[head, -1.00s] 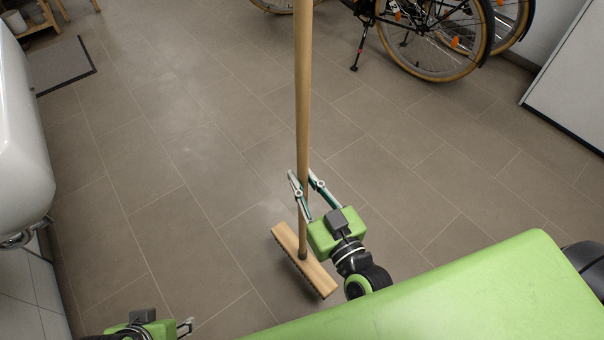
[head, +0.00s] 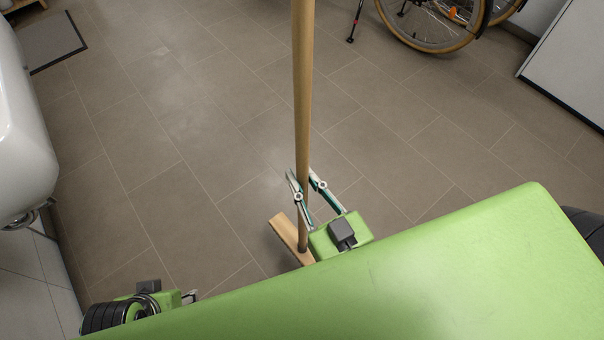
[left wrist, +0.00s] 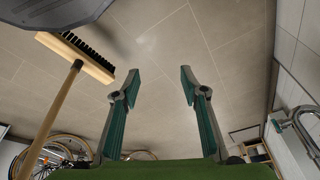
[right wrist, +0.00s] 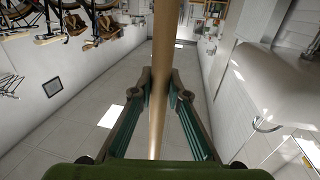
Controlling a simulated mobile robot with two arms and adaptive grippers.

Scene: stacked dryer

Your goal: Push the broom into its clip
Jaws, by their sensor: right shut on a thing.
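The broom (head: 302,110) stands nearly upright in the head view, its wooden handle running out of the top edge. Its wooden head (head: 285,232) is low down, partly hidden by my green body. My right gripper (head: 306,180) is shut on the handle a little above the head. The right wrist view shows the handle (right wrist: 165,60) between its fingers. My left gripper (head: 192,296) is at the lower left, apart from the broom. In the left wrist view its fingers (left wrist: 160,85) are spread and empty, with the broom's bristled head (left wrist: 78,55) to the upper left. I see no clip that I can make out.
A white basin (head: 20,130) stands along the left side. A bicycle wheel (head: 432,25) is at the top right, beside a white cabinet (head: 570,65). A grey mat (head: 50,42) lies at the upper left. The tiled floor between is clear.

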